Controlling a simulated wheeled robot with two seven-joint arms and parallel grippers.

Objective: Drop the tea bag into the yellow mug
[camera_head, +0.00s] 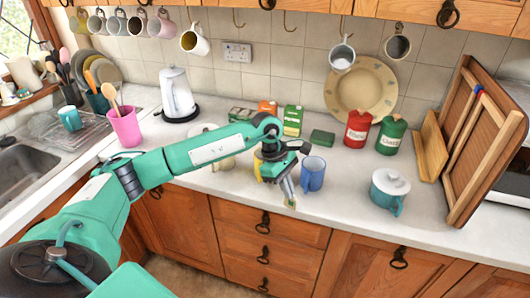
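My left gripper (289,192) hangs over the counter's front edge, pointing down, just left of a blue mug (314,174). A small pale tan patch shows at its fingertips; it may be the tea bag, but it is too small to be sure. The fingers look close together, and I cannot tell whether they hold anything. The yellow mug (258,168) stands on the counter behind the gripper, mostly hidden by my arm and wrist. My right gripper is not in view.
Tea boxes (292,121), a red canister (357,128) and a green one (391,134) stand at the back. A kettle (177,94) and pink cup (125,127) are left. Bare counter (345,185) lies between blue mug and pot.

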